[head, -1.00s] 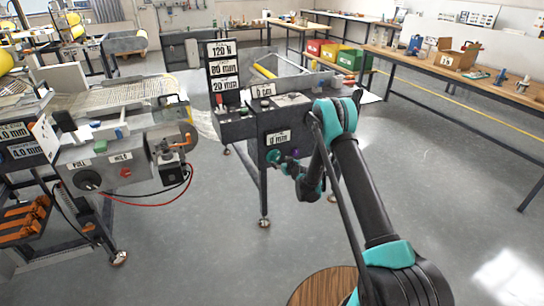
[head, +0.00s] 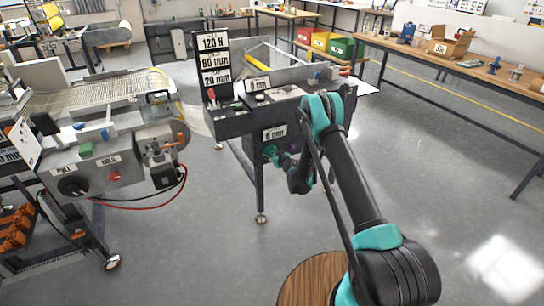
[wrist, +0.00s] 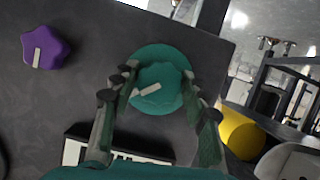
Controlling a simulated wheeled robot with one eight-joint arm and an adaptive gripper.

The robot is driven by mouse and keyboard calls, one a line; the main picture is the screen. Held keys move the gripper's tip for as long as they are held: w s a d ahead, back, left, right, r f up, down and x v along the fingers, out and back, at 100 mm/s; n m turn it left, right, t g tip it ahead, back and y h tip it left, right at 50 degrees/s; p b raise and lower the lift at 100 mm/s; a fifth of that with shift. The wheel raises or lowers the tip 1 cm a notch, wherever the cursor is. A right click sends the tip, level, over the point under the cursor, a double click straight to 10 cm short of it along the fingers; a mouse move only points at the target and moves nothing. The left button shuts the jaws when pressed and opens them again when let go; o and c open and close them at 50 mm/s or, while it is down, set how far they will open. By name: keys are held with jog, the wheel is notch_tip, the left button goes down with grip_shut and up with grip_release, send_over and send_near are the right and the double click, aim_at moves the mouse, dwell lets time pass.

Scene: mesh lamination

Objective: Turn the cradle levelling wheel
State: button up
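A round teal wheel (wrist: 163,92) with a lobed hub and a pale pointer mark sits on the dark panel in the wrist view. My gripper (wrist: 159,73) is open, with one finger to the left of the wheel and one to the right. I cannot tell whether either finger touches it. In the head view the wheel (head: 269,150) is small on the front of the dark machine, below a "mm" label, with my gripper (head: 284,163) close to it. None of the wheels has a readable name.
A purple star-shaped knob (wrist: 46,48) is left of the teal wheel on the same panel. A black-and-white label (wrist: 78,151) is partly hidden below. A yellow round object (wrist: 242,132) is beyond the panel's right edge. A grey machine (head: 85,170) stands at left.

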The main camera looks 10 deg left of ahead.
jog(key=c, duration=0.7)
jog(key=shift+n+h, duration=0.4)
jog(key=shift+n, duration=0.1)
jog(key=o, duration=1.2)
